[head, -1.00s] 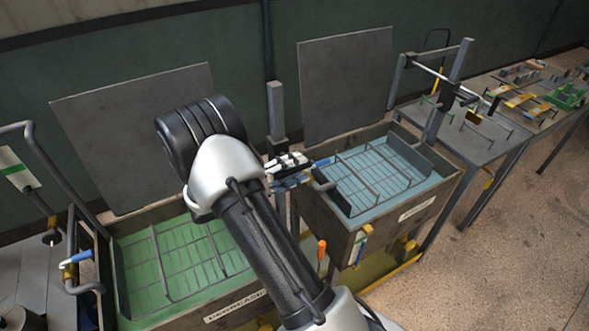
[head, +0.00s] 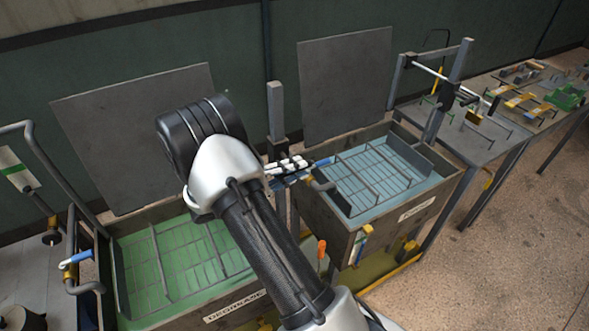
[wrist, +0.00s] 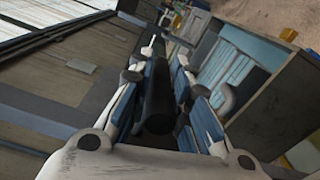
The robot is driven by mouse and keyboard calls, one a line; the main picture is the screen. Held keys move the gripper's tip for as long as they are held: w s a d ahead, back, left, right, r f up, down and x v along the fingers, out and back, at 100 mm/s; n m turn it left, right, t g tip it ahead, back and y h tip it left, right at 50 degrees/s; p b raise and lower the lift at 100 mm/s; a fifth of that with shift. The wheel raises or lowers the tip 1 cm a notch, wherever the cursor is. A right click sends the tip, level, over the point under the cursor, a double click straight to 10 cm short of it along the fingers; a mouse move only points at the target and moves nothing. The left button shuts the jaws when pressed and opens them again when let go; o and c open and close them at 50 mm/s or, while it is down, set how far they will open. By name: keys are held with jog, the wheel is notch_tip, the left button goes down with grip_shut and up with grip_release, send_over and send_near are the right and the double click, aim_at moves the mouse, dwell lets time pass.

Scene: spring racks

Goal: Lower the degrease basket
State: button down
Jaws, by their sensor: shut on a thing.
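The degrease basket (head: 211,238), a dark wire frame, sits low in the green liquid of the degrease tank (head: 222,315) at the lower left. A bent handle with a blue grip (head: 75,258) stands at its left end. My gripper (head: 290,168) is between this tank and the blue-liquid tank, partly behind my own arm. In the wrist view, my gripper (wrist: 165,105) is shut on a dark cylindrical handle (wrist: 157,100). What that handle joins is hidden. A blue grip (head: 320,162) shows just right of the fingers.
The blue-liquid tank (head: 440,190) holds another wire basket (head: 372,172). A grey post (head: 276,108) stands behind my gripper. Grey panels (head: 345,85) rise behind the tanks. Tables with parts (head: 530,105) stand at the right. The floor at the lower right is clear.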

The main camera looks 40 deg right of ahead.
notch_tip(320, 180, down, 17)
jog(key=b, duration=1.2)
jog(key=shift+s+b, duration=0.2)
jog(key=shift+b, duration=0.2)
jog(key=c, duration=1.8)
grip_release()
jog(key=o, duration=0.3)
jog(key=shift+w+r, duration=0.15)
jog(key=shift+r, duration=0.05)
jog(key=shift+o, duration=0.2)
jog(key=v, duration=1.2)
jog(key=shift+a, duration=0.1)
